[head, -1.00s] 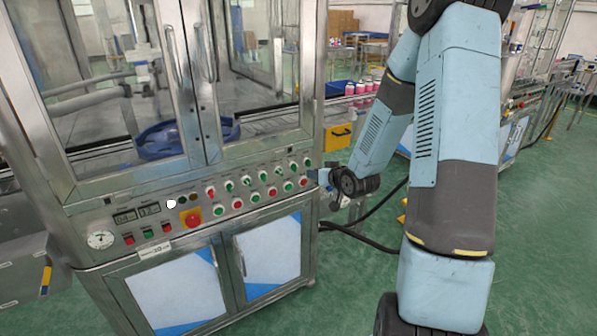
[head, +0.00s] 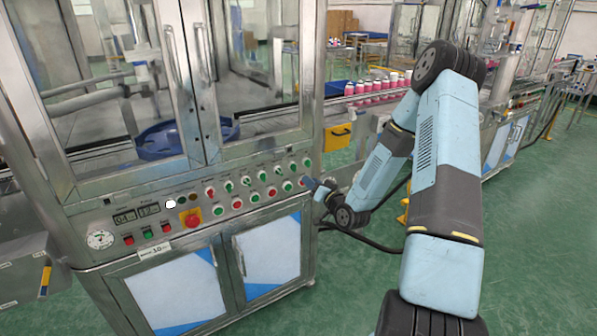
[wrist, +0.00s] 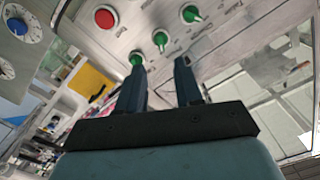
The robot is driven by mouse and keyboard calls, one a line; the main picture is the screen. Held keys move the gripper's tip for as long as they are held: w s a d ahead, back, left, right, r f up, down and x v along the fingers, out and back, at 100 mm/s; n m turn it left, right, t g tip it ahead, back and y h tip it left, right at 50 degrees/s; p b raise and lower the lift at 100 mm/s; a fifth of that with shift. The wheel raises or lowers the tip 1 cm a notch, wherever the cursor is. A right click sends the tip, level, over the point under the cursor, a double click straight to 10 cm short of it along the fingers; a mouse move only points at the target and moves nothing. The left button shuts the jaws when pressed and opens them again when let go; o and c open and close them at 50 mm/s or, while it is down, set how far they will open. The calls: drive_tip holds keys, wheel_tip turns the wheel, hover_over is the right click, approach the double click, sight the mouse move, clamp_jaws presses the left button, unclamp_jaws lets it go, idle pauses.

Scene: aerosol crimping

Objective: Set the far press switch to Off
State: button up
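Labels are too small to read, so I cannot tell which switch is the far press one. My gripper (head: 309,184) is at the right end of the panel, its tips close to the lower button row. In the wrist view my gripper (wrist: 160,64) has its two fingers apart with nothing held between them.
A red emergency knob (head: 190,218), small displays and a gauge (head: 100,239) are on the panel's left. Cabinet doors (head: 270,258) are below. Green floor is open on the right.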

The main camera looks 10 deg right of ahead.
sight(296, 169)
drive_tip(key=x, duration=1)
drive_tip(key=shift+w, duration=0.1)
drive_tip(key=shift+c, duration=0.5)
clamp_jaws()
drive_tip(key=shift+d, duration=0.1)
